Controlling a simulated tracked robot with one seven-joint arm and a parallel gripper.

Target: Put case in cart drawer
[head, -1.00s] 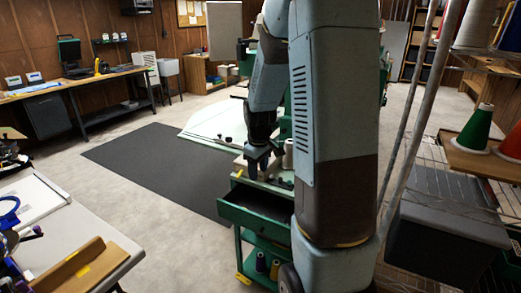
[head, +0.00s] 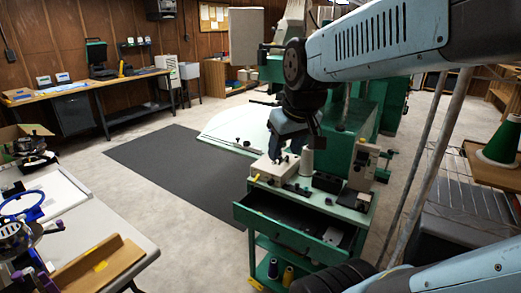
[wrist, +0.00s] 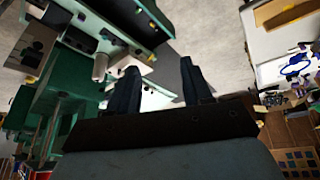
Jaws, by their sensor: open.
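The green cart (head: 262,240) stands at centre right in the head view. Its top drawer (head: 283,232) is pulled open toward the front, with a small pale item in its right part. A dark box (head: 327,182), which may be the case, lies on the cart top right of a white thread cone (head: 307,163); I cannot be sure. My gripper (head: 287,152) points down over the left part of the cart top, near a white block-like item (head: 272,168). In the wrist view my gripper (wrist: 159,68) has its two fingers apart with nothing between them.
A beige machine-like item (head: 362,170) stands at the cart top's right end. Thread cones sit on the cart's lower shelf. A white table (head: 70,215) with hoops is at left. A dark mat (head: 170,160) lies on open floor. Metal poles and a shelf are at right.

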